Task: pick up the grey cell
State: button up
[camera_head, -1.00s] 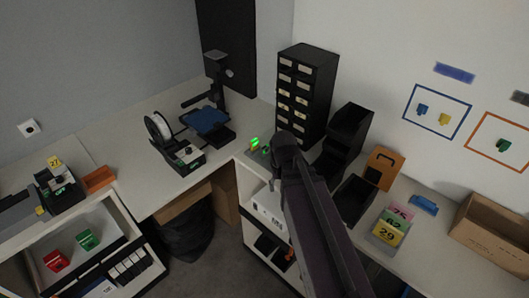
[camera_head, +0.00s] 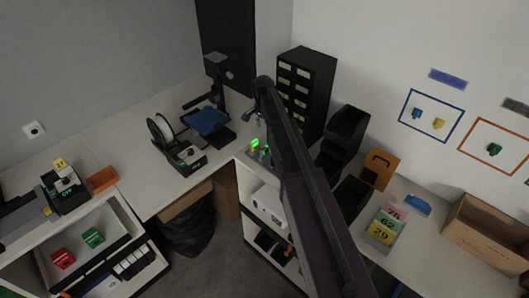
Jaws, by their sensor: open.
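I cannot make out a grey cell with certainty. My gripper (camera_head: 257,117) hangs at the far end of my dark arm, over the corner of the worktop. It is small and partly hidden by the arm, and I see nothing held in it. Below it is a small grey device (camera_head: 254,154) with a lit green display, partly covered by my arm. Red (camera_head: 63,258) and green (camera_head: 93,238) blocks sit on the open shelf at the lower left.
A black drawer cabinet (camera_head: 315,65) and black bins (camera_head: 347,128) stand right of my arm. A printer with a blue plate (camera_head: 208,121) stands to the left. Numbered coloured cards (camera_head: 382,231), an orange holder (camera_head: 378,170) and a carton (camera_head: 486,238) lie along the right counter.

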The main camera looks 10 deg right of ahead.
aim_at(265, 148)
jog(key=shift+f, duration=0.15)
notch_tip(265, 148, down, 8)
jog(key=b, duration=0.8)
jog(key=shift+f+b, duration=0.15)
jog(key=shift+b, duration=0.2)
jog(key=shift+f, duration=0.1)
dwell(0.4)
jog(key=shift+s+d+f+b, duration=0.1)
jog(key=shift+d+f+b, duration=0.05)
jog(key=shift+f+b, duration=2.4)
jog(key=shift+r, duration=0.1)
grip_shut()
